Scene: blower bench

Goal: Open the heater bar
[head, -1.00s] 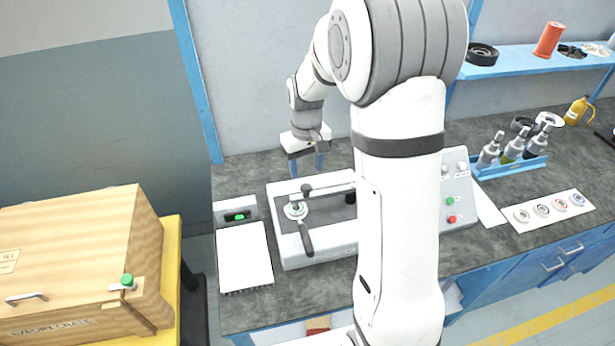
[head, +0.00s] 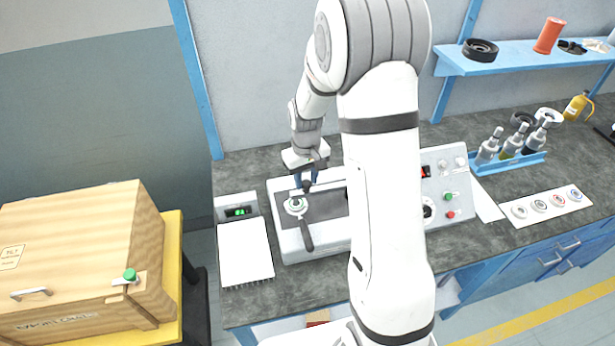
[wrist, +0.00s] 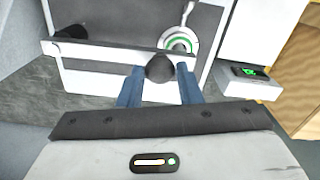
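The heater bar (head: 331,184) is a pale bar lying across the dark top of the white bench machine (head: 300,252). In the wrist view the bar (wrist: 100,51) runs from the left to a round black knob (wrist: 160,68) at its end. My gripper (wrist: 160,78) has its two blue fingers on either side of this knob, apart, with what look like narrow gaps to it. In the head view my gripper (head: 305,181) is low over the machine's back left. My arm hides the right part of the bar.
A small display box (head: 238,211) and a white pad (head: 244,252) lie left. A control panel (head: 447,180) stands right.

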